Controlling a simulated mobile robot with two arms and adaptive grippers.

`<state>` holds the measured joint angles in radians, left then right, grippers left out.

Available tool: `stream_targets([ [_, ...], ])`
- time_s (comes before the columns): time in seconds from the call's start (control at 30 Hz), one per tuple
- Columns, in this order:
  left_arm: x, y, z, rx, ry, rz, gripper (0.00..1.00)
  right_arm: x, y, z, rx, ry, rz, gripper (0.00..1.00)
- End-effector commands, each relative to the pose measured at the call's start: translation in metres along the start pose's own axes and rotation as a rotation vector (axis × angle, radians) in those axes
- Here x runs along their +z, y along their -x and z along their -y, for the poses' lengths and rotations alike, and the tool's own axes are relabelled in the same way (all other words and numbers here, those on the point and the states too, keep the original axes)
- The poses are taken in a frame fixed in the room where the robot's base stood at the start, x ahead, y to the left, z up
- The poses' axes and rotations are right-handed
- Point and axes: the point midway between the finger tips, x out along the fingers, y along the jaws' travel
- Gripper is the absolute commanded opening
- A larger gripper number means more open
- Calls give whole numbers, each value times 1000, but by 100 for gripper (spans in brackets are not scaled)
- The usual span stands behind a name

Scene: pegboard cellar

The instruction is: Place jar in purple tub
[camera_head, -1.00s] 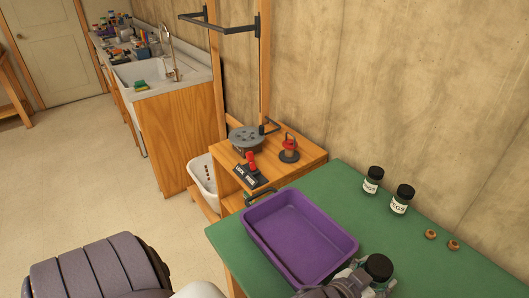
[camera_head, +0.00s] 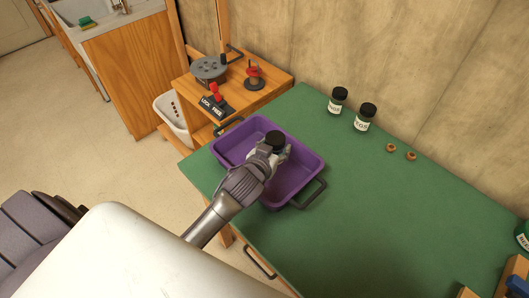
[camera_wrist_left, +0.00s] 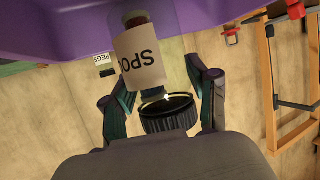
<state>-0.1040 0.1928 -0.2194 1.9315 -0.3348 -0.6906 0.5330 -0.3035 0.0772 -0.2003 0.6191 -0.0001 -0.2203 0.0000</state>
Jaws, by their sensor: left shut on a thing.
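My left gripper (camera_head: 272,150) is shut on a dark-lidded jar (camera_head: 275,139). In the left wrist view the jar (camera_wrist_left: 140,58) shows a cream label beginning "SPO", with its black lid between the two fingers (camera_wrist_left: 162,108). In the head view the jar is over the purple tub (camera_head: 242,139), which sits on the green tabletop. The arm and hand cover part of the tub and most of the jar. I cannot tell whether the jar touches the tub floor. The tub wall also shows in the left wrist view (camera_wrist_left: 60,30). My right gripper is out of view.
Two labelled jars, one (camera_head: 337,102) and another (camera_head: 366,118), stand near the wall. Two small brown knobs (camera_head: 400,152) lie right of them. A wooden stand (camera_head: 262,102) with a reel and red-handled parts adjoins the table. The green tabletop (camera_head: 370,215) is clear right of the tub.

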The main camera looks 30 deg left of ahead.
Motion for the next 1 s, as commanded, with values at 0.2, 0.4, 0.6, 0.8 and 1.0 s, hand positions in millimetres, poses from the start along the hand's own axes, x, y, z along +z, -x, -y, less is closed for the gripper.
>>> stream_targets([
  [0.2,12,-15,30,1,0,-2,16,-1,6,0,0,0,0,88],
  [0.4,30,-23,33,1,3,1,16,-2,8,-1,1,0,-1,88],
  [0.6,51,-32,33,2,3,-1,16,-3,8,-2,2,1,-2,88],
  [0.8,52,-32,32,3,2,-3,16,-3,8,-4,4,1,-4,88],
  [1.0,56,-34,32,2,2,0,61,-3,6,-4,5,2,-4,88],
])
